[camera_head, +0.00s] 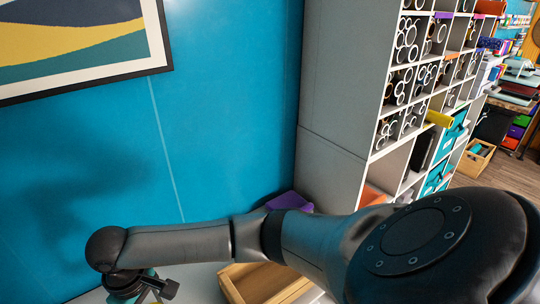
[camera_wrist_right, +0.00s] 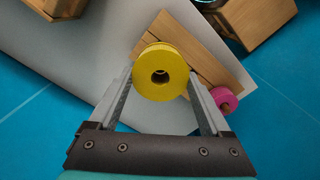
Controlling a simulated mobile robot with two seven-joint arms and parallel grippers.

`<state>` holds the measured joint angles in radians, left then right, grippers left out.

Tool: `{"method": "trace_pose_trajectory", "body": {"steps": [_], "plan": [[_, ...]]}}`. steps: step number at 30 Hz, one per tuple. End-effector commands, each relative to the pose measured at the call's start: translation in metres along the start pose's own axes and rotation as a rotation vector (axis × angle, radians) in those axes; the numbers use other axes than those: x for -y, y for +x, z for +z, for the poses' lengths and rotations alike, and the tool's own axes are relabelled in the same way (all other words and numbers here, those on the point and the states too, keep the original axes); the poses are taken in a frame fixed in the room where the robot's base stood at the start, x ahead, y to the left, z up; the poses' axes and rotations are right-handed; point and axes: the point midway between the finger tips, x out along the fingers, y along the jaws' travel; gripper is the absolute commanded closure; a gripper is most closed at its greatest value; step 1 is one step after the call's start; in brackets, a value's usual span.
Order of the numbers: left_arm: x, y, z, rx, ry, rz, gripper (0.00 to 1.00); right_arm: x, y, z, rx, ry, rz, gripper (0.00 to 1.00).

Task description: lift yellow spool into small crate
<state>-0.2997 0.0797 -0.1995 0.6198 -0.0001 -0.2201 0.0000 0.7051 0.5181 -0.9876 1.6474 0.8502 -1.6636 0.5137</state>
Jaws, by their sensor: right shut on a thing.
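My right gripper (camera_wrist_right: 160,78) is shut on the yellow spool (camera_wrist_right: 143,68) in the right wrist view. The spool's round end with its dark centre hole faces the camera, and the fingers press on its left and right sides. In the head view my right arm runs across the bottom to the left, and the spool is not clearly visible. A wooden crate (camera_head: 239,290) shows partly at the bottom of the head view, behind my arm. In the wrist view a wooden box (camera_wrist_right: 259,14) is cut off at the upper right. I cannot tell which is the small crate. My left gripper is out of view.
A pink spool (camera_wrist_right: 224,99) sits at the end of a wooden board (camera_wrist_right: 199,40) beyond the yellow spool. Another wooden piece (camera_wrist_right: 47,7) is at the top left. White shelving (camera_head: 342,95) with vinyl rolls stands right of the blue wall (camera_head: 230,90). The grey surface (camera_wrist_right: 95,50) has free room.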

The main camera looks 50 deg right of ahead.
Motion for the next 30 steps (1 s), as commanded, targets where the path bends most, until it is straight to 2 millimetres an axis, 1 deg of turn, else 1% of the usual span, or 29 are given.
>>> {"method": "trace_pose_trajectory", "body": {"steps": [16, 21, 30], "plan": [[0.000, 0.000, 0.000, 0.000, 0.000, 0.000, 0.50, -0.001, -0.028, 0.000, -0.001, 0.001, 0.001, 0.98], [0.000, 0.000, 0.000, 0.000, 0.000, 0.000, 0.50, 0.000, -0.031, 0.000, -0.001, 0.000, 0.000, 0.98], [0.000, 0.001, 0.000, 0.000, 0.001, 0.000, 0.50, 0.000, -0.031, 0.000, -0.001, -0.001, 0.000, 0.98]]}}
